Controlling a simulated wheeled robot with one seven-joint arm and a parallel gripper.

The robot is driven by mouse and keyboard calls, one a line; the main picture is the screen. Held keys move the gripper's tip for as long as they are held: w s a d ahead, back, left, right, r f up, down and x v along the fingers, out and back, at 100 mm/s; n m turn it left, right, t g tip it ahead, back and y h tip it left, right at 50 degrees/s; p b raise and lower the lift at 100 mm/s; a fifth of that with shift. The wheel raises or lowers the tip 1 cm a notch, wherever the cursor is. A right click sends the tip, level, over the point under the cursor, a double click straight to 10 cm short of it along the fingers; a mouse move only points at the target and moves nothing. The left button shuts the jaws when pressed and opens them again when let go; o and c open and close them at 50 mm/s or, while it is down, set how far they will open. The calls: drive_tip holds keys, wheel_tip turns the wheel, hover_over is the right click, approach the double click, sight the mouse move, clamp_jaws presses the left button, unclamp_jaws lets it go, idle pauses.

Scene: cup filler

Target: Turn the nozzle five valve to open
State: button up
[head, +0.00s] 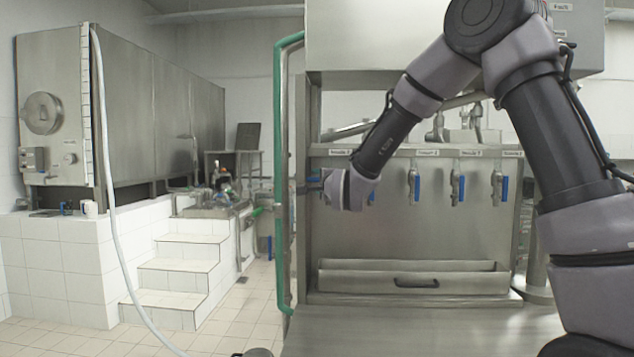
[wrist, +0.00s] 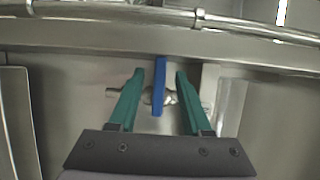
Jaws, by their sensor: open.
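My gripper (wrist: 160,72) is open in the wrist view, with its two green fingers apart on either side of a blue valve handle (wrist: 159,90). The handle stands upright in the picture in front of a metal valve body. I see a gap between the handle and each finger. In the head view my gripper (head: 311,187) is at the left end of the valve row, largely hidden by my wrist. The nozzle labels are too blurred to read surely, so I cannot tell this valve's number.
Other blue-handled valves (head: 414,183) hang in a row to the right on the metal panel. A tray (head: 415,281) with a dark handle is below them. A green vertical pipe (head: 278,180) stands close to the left. In the wrist view a metal pipe (wrist: 240,24) crosses the top.

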clamp_jaws()
drive_tip(key=shift+d+f+n+g+h, duration=0.55)
drive_tip(key=shift+n+h, duration=0.6)
drive_tip(key=shift+n, duration=1.1)
drive_tip(key=shift+d+f+n+g+h, duration=0.55)
drive_tip(key=shift+n+h, duration=0.55)
drive_tip(key=shift+n, duration=1.1)
drive_tip(key=shift+d+f+n+g+h, duration=0.5)
drive_tip(key=shift+n+h, duration=0.65)
drive_tip(key=shift+n, duration=1.1)
drive_tip(key=shift+a+r, duration=0.1)
